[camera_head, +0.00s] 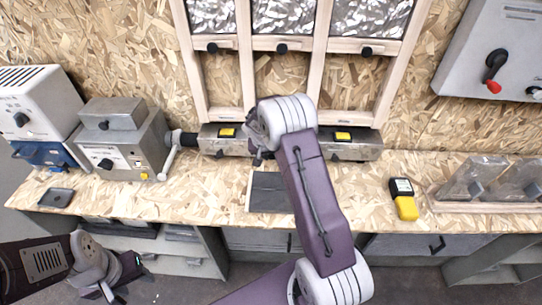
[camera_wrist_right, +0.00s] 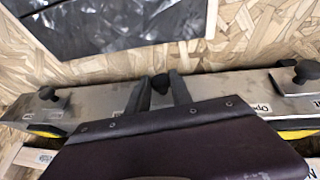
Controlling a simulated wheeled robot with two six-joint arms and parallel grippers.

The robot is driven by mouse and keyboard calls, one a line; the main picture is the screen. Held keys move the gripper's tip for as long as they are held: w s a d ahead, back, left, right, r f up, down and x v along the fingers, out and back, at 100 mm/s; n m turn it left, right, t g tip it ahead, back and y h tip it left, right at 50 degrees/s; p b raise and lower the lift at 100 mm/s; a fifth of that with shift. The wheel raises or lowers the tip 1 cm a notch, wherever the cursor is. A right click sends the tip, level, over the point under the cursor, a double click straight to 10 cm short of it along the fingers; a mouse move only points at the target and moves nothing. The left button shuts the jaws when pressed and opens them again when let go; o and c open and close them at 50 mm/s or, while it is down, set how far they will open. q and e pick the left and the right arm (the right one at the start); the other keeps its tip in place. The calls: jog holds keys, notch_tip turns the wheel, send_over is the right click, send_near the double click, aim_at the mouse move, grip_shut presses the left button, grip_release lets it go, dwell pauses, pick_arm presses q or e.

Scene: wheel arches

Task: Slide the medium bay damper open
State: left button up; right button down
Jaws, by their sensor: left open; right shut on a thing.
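A long metal duct box (camera_head: 355,150) with yellow labels runs along the back of the bench, below three framed wall bays of different widths. My right gripper (camera_wrist_right: 160,90) is shut on the middle black damper knob (camera_wrist_right: 160,82) on the metal box; this knob sits between a left knob (camera_wrist_right: 47,94) and a right knob (camera_wrist_right: 308,72). Part of the word "Open" shows right of the gripped knob. In the head view my right arm hides the middle of the box and that knob. My left gripper (camera_head: 122,278) is open and empty, low at the left, in front of the bench.
Grey machines (camera_head: 125,145) stand at the left of the bench, with a hose connection to the box. A dark mat (camera_head: 268,193) lies in the middle. A yellow and black meter (camera_head: 404,200) and a tray of clear packets (camera_head: 480,178) are at the right.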

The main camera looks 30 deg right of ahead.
dwell(0.8)
jog(key=s+d, duration=0.1)
jog(key=s+d+b, duration=0.1)
jog(key=d, duration=0.1)
jog(key=d+b, duration=0.1)
jog(key=shift+s+d, duration=0.25)
jog(key=shift+s, duration=0.15)
jog(key=c, duration=1.1)
grip_release()
jog(key=shift+s+d, duration=0.1)
